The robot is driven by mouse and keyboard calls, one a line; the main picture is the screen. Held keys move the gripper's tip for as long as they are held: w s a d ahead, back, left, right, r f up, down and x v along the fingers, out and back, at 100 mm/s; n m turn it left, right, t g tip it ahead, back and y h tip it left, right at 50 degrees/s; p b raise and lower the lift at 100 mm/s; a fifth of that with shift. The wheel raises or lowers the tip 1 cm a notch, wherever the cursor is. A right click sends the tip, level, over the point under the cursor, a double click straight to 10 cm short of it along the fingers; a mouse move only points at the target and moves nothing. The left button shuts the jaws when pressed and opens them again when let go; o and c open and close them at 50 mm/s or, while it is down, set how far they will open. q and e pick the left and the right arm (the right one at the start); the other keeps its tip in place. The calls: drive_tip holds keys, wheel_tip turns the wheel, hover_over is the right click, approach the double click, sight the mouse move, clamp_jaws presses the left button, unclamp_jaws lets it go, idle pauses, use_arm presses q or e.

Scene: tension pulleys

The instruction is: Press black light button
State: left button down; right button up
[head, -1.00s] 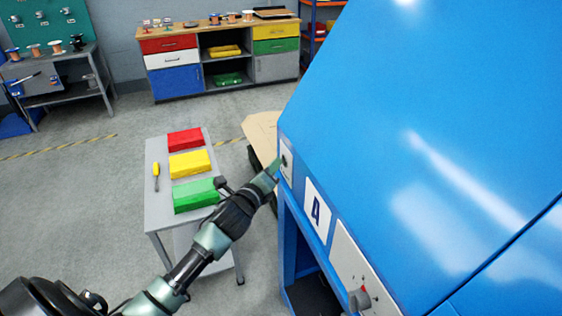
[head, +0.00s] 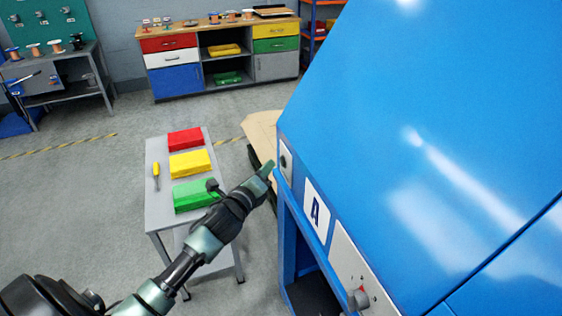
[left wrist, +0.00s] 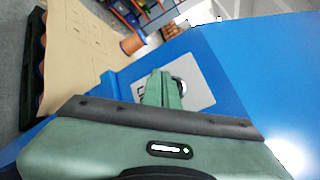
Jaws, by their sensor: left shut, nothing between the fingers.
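A small grey plate (head: 286,162) is set in the near left edge of the big blue machine (head: 420,120). It carries a small dark round button (head: 284,159). In the left wrist view the plate (left wrist: 203,68) lies just beyond my fingers, and the button's round, whitish rim shows partly behind the fingertips. My left gripper (head: 268,168) is shut and empty, its tips just left of the plate and seemingly a little apart from it. The closed green fingers also show in the left wrist view (left wrist: 162,88). My right gripper is not in view.
A grey table (head: 157,212) with red, yellow and green boxes stands left. A cardboard-coloured sheet (head: 262,132) lies behind my gripper. Open floor is at left.

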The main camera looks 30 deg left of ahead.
use_arm(q)
drive_tip(key=shift+s+a+p, duration=0.2)
drive_tip(key=shift+s+a, duration=0.6)
drive_tip(key=shift+s, duration=0.15)
drive_tip(key=shift+s+a+p, duration=0.2)
drive_tip(key=shift+s+a, duration=0.55)
drive_tip(key=shift+s, duration=0.2)
drive_tip(key=s+d+f+n+g, duration=0.1)
drive_tip(key=s+f+n+g, duration=0.3)
drive_tip(key=f, duration=0.8)
drive_tip(key=s+d+f+n+g, duration=0.1)
drive_tip(key=s+f+n, duration=0.4)
drive_tip(key=f, duration=0.7)
drive_tip(key=s+d+f+n+g, duration=0.1)
drive_tip(key=s+f+n+g, duration=0.35)
drive_tip(key=f, duration=0.75)
drive_tip(key=s+d+f+n+g, duration=0.2)
drive_tip(key=s+f, duration=0.4)
drive_tip(key=s, duration=0.5)
drive_tip(key=s+d+f+n+g+h, duration=0.1)
drive_tip(key=s+d+f+n, duration=0.3)
drive_tip(key=s, duration=0.8)
drive_tip(key=s+d+f+n+g, duration=0.3)
drive_tip(key=s+d+f, duration=0.2)
drive_tip(key=s+f, duration=0.4)
drive_tip(key=s, duration=0.2)
drive_tip(key=shift+s+d, duration=0.4)
